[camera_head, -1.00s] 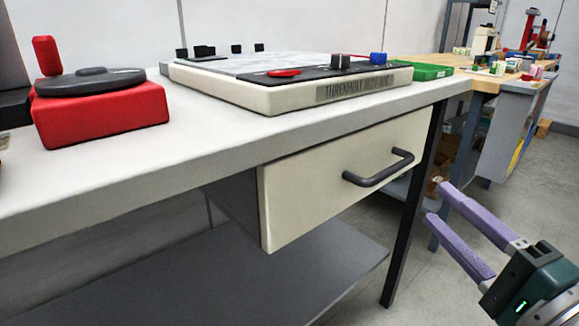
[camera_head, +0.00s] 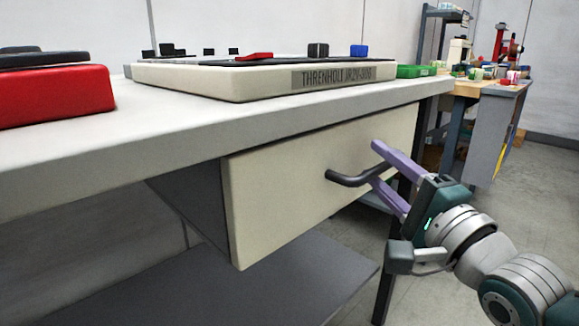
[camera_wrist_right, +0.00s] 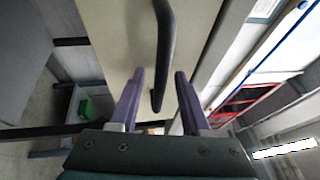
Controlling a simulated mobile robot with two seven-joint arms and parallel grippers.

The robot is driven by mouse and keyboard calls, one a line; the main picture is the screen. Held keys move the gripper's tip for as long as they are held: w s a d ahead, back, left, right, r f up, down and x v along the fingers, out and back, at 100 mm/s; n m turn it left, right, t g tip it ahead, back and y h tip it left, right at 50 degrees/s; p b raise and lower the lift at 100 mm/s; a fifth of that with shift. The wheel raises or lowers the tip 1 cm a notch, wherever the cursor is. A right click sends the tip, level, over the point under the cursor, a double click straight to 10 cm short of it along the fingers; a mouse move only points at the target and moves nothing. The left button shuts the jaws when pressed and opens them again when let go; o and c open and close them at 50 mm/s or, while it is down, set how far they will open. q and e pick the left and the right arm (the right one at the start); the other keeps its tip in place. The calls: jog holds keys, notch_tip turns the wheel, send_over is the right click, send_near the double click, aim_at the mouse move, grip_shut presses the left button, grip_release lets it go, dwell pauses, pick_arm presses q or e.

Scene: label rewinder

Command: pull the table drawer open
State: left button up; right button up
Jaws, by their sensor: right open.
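The cream drawer front (camera_head: 290,190) hangs under the white tabletop, with a grey box side (camera_head: 190,200) visible behind its left edge. It looks closed or nearly so. A dark bar handle (camera_head: 345,180) is on the front. My right gripper (camera_head: 377,165) is open at the handle's right part, with one purple finger above the bar and one below. In the right wrist view, the handle (camera_wrist_right: 165,45) runs down between the two spread fingers of the gripper (camera_wrist_right: 159,76). I cannot tell whether either finger touches the bar. My left gripper is out of view.
The table (camera_head: 140,155) carries a flat machine (camera_head: 220,82) and a red device (camera_head: 60,97) at the left. A lower grey shelf (camera_head: 280,290) and a dark table leg (camera_head: 385,285) are below. Open floor (camera_head: 535,210) lies to the right.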

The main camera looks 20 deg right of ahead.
jog(key=shift+c, duration=0.4)
grip_shut()
dwell(1.0)
